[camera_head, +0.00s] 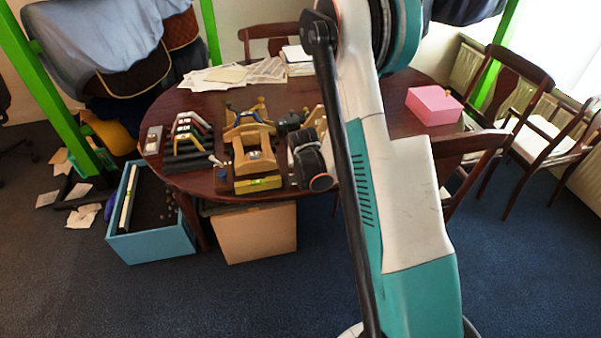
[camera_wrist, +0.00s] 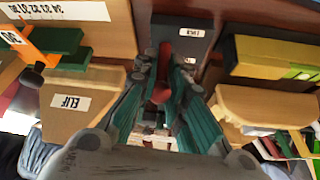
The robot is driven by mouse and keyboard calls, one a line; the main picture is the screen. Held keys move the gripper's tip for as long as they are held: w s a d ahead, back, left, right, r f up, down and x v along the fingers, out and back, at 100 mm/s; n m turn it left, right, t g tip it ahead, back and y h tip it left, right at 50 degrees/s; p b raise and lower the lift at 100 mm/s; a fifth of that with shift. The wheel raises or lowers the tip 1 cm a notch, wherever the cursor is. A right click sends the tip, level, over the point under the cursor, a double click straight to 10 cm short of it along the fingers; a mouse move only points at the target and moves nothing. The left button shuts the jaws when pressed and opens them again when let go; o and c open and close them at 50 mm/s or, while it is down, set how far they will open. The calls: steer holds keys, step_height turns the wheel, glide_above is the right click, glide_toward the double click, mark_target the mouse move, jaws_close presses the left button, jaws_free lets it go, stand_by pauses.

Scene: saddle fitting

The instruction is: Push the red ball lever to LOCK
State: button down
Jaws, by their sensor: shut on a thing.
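In the wrist view the red ball lever (camera_wrist: 163,88) stands between the two teal-padded fingers of my gripper (camera_wrist: 164,76). The gripper is shut on it, and the fingers hide part of it. A dark grey plate (camera_wrist: 172,48) lies just beyond the fingertips, with a small white label (camera_wrist: 192,32) that seems to read LOCK, upside down. In the head view my arm's end is over the table, right of the wooden saddle-fitting frame (camera_head: 241,158). The lever cannot be made out there.
Wooden blocks with a white ELIF label (camera_wrist: 70,102) flank the fingers on the left. A lime level (camera_head: 258,184) lies at the table's front edge. A pink box (camera_head: 433,105) stands at the right, and papers (camera_head: 235,74) lie at the back. A blue crate (camera_head: 150,246) is on the floor.

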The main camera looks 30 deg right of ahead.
steer(key=t+b, duration=0.1)
steer(key=b, duration=0.1)
steer(key=s+t+h+b, duration=0.1)
steer(key=b, duration=0.2)
steer(key=shift+s+a+f+t, duration=0.15)
steer(key=shift+a+f+t, duration=0.05)
steer(key=shift+f+t, duration=0.2)
steer(key=shift+s+t+b, duration=0.2)
steer(key=shift+t+b, duration=0.3)
steer(key=shift+b, duration=0.4)
steer(key=shift+r, duration=0.15)
steer(key=c, duration=1.5)
jaws_free()
steer(key=shift+a, duration=0.1)
steer(key=shift+c, duration=0.2)
steer(key=shift+r, duration=0.1)
steer(key=v, duration=1.2)
steer(key=shift+f, duration=0.2)
steer(key=shift+s+a, duration=0.1)
steer(key=shift+a, duration=0.05)
